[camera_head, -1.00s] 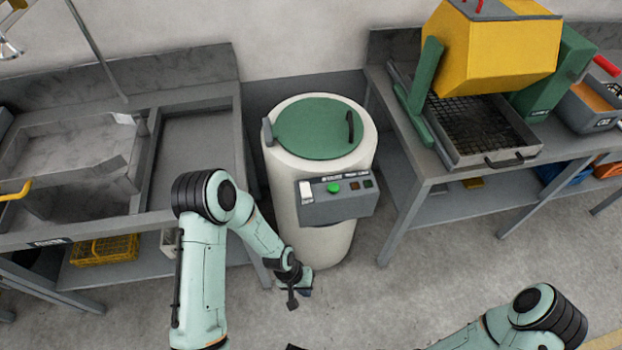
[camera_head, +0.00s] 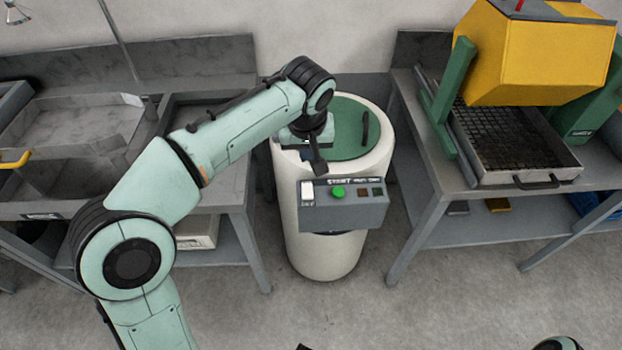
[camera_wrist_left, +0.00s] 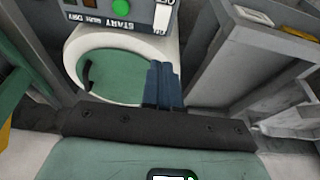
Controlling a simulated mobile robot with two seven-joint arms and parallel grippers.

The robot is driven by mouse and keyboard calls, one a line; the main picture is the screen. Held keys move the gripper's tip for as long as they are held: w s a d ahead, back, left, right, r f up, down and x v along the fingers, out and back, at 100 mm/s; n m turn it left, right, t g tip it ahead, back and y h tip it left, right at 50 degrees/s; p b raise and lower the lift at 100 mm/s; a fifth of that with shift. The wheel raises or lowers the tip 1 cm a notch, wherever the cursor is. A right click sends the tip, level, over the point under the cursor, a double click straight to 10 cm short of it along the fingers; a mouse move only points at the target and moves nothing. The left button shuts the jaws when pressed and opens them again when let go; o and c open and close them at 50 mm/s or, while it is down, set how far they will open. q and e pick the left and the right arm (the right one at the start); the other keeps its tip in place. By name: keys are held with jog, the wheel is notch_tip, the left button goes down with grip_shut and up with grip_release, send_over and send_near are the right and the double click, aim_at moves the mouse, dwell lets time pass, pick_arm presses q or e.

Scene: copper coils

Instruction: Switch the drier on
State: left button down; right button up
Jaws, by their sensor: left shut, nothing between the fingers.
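The drier (camera_head: 325,255) is a cream drum with a green lid (camera_head: 352,132), which looks closed. A grey control panel (camera_head: 345,212) on its front carries a green START button (camera_head: 338,192), a white switch (camera_head: 307,192) and two small dark indicators. My left gripper (camera_head: 320,168) is shut and empty, pointing down just above the panel's back edge, up and left of the green button. In the left wrist view its fingers (camera_wrist_left: 163,88) overlap the drum's rim, with the green button (camera_wrist_left: 122,8) at the top; contact cannot be told.
A sink bench (camera_head: 75,150) stands to the left. On the right bench, a yellow tumbler (camera_head: 530,55) sits over a mesh tray (camera_head: 510,140). Floor in front of the drier is clear.

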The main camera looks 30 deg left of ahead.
pick_arm(q)
jog(key=shift+f, duration=0.25)
dwell(0.3)
jog(key=shift+s+d+r+b, duration=0.1)
jog(key=shift+s+d+b, duration=0.25)
jog(key=shift+s, duration=0.25)
